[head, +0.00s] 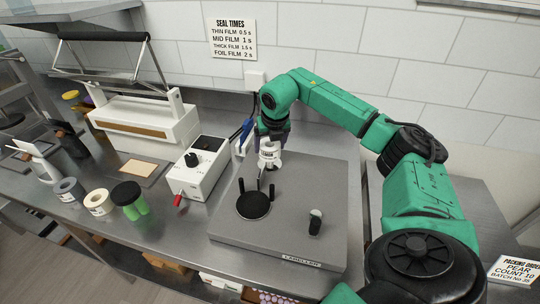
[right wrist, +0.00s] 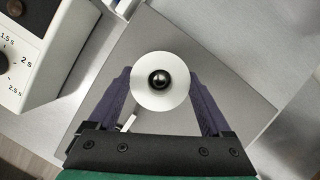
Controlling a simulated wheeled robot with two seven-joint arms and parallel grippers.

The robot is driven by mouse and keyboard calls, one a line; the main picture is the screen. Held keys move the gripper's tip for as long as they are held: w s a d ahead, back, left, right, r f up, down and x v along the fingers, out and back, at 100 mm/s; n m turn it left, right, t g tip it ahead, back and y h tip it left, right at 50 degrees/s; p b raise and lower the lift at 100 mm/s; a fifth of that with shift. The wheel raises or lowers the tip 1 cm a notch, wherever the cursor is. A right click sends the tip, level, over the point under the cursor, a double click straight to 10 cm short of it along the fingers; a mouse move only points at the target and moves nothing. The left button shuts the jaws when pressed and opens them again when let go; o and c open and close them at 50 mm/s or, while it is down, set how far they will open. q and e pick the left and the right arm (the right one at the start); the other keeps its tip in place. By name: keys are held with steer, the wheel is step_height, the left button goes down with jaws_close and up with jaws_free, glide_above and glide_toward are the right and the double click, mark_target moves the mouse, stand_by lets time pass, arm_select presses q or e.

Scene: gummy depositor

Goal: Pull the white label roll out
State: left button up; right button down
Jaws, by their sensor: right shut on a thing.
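The white label roll (head: 269,158) is upright at the back of the grey labeller plate (head: 330,190). In the right wrist view the white label roll (right wrist: 146,95) shows from above as a white ring around a dark, shiny post end (right wrist: 159,80). My right gripper (head: 270,140) comes down over it from above, and its two purple fingers (right wrist: 160,98) are closed on either side of the roll. Whether the roll's underside touches the plate is hard to tell. My left gripper is not in view.
A white sealer control box (head: 197,170) with a black knob stands just left of the labeller. A black round pad (head: 254,205) with two posts and a small capped cylinder (head: 315,221) are on the plate. Other rolls (head: 98,202) stand further left.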

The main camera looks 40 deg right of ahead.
step_height(320, 180, up, 9)
steer(key=p, duration=0.6)
steer(key=shift+f+p, duration=0.15)
steer(key=shift+p, duration=0.2)
stand_by(0.3)
